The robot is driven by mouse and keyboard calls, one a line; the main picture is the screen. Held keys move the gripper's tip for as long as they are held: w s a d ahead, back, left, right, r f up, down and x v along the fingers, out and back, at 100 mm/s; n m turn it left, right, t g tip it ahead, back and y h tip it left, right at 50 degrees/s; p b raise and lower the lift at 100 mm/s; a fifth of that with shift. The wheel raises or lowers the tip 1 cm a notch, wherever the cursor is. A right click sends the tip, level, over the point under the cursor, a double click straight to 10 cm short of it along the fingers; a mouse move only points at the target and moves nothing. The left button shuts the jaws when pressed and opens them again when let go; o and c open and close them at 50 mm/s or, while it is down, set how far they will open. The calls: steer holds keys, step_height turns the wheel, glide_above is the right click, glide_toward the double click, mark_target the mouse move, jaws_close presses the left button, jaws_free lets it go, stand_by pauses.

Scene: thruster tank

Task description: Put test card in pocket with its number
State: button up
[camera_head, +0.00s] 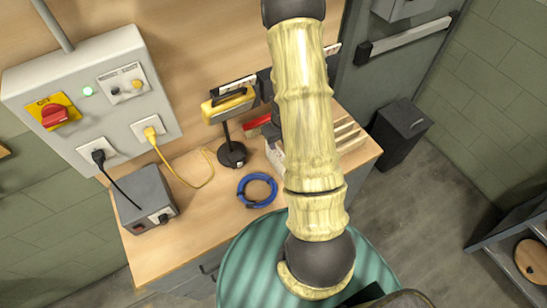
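I cannot make out a test card or any number in this view. A pale wooden piece with slot-like ridges (349,134) lies at the right end of the bench, partly hidden by my arm. I cannot tell whether it is the pocket. My arm comes down through the middle of the picture and bends at the bottom edge. My gripper is not in view, so its hold is not shown.
The wooden bench (222,212) carries a grey box (145,198), a yellow device on a black stand (229,104), a blue cable coil (257,190) and a red-handled item (257,121). A grey switch panel (85,85) stands behind. A black bin (400,132) is at right.

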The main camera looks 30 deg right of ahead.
mark_target(275, 156)
steer(key=f+b, duration=0.1)
steer(key=f, duration=0.1)
steer(key=w+f+b, duration=0.1)
steer(key=f, duration=0.2)
steer(key=shift+w+a, duration=0.15)
steer(key=shift+a, duration=0.05)
steer(key=shift+w, duration=0.25)
